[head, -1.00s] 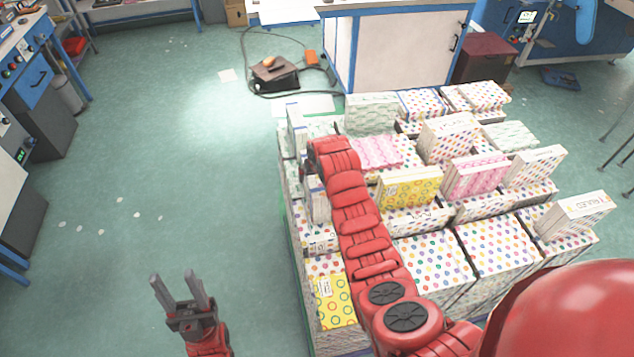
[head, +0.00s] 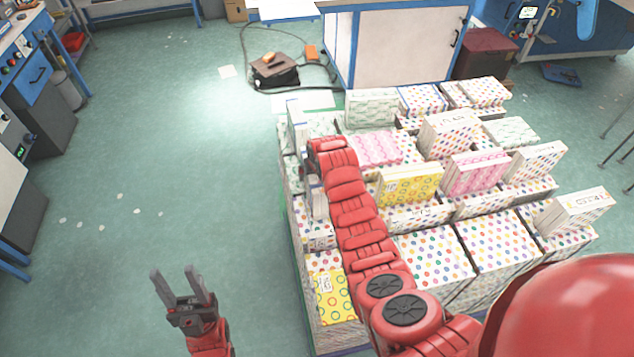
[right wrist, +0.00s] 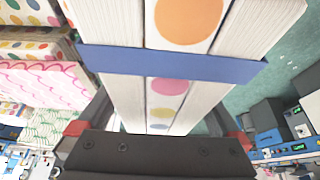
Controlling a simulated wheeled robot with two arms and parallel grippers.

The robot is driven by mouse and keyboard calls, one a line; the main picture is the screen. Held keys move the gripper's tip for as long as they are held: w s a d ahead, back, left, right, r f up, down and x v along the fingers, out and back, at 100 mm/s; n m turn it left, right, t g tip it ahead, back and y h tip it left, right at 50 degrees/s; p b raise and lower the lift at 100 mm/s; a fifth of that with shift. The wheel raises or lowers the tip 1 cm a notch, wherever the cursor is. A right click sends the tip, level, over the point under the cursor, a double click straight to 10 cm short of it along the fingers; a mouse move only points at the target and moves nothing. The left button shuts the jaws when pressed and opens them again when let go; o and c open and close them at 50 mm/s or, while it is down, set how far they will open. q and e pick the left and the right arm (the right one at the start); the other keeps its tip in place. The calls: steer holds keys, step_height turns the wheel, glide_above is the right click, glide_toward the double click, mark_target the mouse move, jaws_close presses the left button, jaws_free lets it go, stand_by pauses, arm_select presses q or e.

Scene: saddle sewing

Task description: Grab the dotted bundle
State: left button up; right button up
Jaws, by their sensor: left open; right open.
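A white bundle with coloured dots and a blue band (right wrist: 180,68) fills the middle of the right wrist view, very close. In the head view a dotted bundle (head: 318,200) stands upright at the stack's left side, partly behind my right arm. My right gripper (right wrist: 165,118) is open, with its fingers on either side of the bundle's near end. Whether they touch it I cannot tell. In the head view the right fingers are mostly hidden by the arm. My left gripper (head: 177,272) is open and empty above the floor at lower left.
Several other bundles stand or lie on the stack, among them a yellow one (head: 408,185), a pink one (head: 475,173) and another pink one (head: 376,149). A white cabinet (head: 395,50) stands behind the stack. The green floor (head: 170,130) to the left is mostly clear.

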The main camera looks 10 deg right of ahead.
steer(key=shift+f, duration=0.1)
stand_by(0.3)
jaws_close()
stand_by(0.4)
